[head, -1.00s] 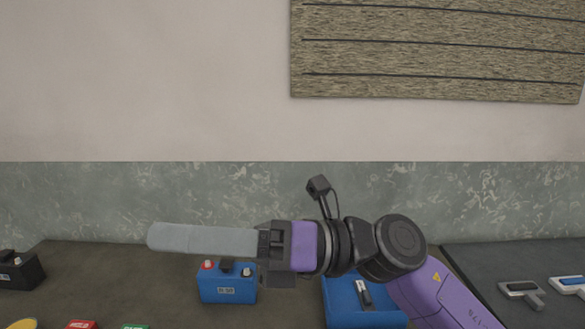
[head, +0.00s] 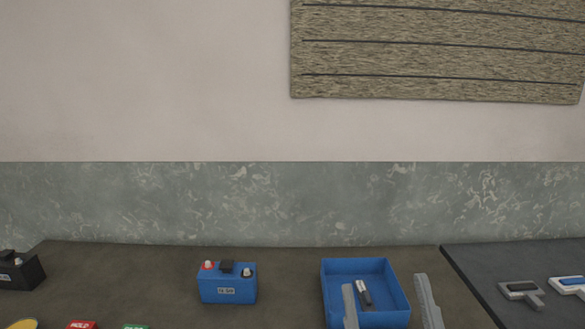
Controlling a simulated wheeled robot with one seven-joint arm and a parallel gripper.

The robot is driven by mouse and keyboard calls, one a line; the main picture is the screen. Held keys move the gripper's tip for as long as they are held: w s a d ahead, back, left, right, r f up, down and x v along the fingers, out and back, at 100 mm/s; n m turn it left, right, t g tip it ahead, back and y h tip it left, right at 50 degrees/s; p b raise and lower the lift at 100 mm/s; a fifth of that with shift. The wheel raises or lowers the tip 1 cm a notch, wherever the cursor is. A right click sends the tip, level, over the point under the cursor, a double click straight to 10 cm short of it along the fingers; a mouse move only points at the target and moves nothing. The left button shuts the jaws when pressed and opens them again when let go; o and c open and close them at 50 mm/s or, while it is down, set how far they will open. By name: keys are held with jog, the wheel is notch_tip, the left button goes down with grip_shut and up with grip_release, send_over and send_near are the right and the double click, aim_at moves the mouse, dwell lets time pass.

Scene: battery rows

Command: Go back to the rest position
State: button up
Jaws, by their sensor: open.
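Only the two grey fingers of my gripper (head: 389,305) show, at the bottom edge of the head view. They are spread apart with nothing visible between them, in front of a blue tray (head: 395,275). The rest of my arm is out of view.
The blue tray holds a small dark and silver item (head: 363,293). A blue battery (head: 228,288) stands left of it, and a black battery (head: 18,271) at the far left. Red (head: 82,325) and green pieces lie at the front edge. Scraper-like tools (head: 521,291) lie on the dark surface at right.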

jog(key=s+d+f+m+g+h, duration=0.3)
jog(key=s+f, duration=0.3)
jog(key=f, duration=0.2)
jog(key=s+d+f+m+g+h, duration=0.2)
jog(key=s+d+f+m+g, duration=0.15)
jog(key=s+f, duration=0.4)
jog(key=s+d+f+n+g, duration=0.1)
jog(key=s+d+f+g, duration=0.1)
jog(key=s+f+g, duration=0.3)
jog(key=s+f, duration=0.4)
jog(key=s, duration=0.4)
jog(key=shift+s+d+f+n+y, duration=0.2)
jog(key=shift+d+f+n+y, duration=0.15)
jog(key=shift+f+y, duration=0.05)
